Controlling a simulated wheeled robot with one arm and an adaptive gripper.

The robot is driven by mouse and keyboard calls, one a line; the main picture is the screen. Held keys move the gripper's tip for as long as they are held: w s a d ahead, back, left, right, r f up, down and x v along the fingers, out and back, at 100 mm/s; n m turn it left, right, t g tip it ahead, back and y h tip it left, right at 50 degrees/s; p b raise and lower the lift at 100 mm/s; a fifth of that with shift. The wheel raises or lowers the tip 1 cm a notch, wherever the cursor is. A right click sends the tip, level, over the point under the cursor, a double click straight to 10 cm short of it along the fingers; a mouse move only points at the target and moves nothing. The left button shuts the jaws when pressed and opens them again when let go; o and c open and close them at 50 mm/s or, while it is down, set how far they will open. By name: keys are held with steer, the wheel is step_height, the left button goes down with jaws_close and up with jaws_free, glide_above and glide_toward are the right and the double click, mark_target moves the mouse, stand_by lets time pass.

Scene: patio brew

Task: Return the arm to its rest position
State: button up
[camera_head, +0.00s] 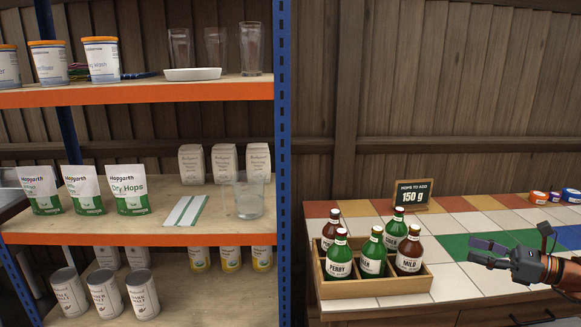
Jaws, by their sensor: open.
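My gripper (488,253) is at the right side of the head view, reaching in from the right edge above the tiled counter. Its dark fingers point left and stand apart, with nothing between them. The fingertips are to the right of the bottle crate and look clear of it. The rest of the arm is mostly outside the picture.
A wooden crate (385,288) with several green and brown bottles stands on the tiled counter (466,287). Tape rolls (538,197) lie at the back right. A shelf (150,91) with hop bags, cans and glasses fills the left.

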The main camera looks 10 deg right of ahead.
steer(key=s+a+r+n+g, duration=0.1)
steer(key=a+n+g, duration=0.4)
steer(key=a, duration=0.9)
steer(key=s+a+n+g, duration=0.2)
steer(key=a+n+g, duration=0.3)
steer(key=a, duration=0.9)
steer(key=s+a+f+n+g+h, duration=0.4)
steer(key=s+a+n, duration=0.3)
steer(key=s+a, duration=0.35)
steer(key=s+d+f+n+h, duration=0.3)
steer(key=s+f+n+h, duration=0.15)
steer(key=s, duration=0.45)
steer(key=s+d+f+n+h, duration=0.3)
steer(key=s+f+n+h, duration=0.15)
steer(key=s, duration=0.55)
step_height(320, 180, up, 17)
steer(key=w+p, duration=0.1)
steer(key=p, duration=1.4)
steer(key=shift+w+a+r+h, duration=0.15)
steer(key=shift+w+a+h, duration=0.15)
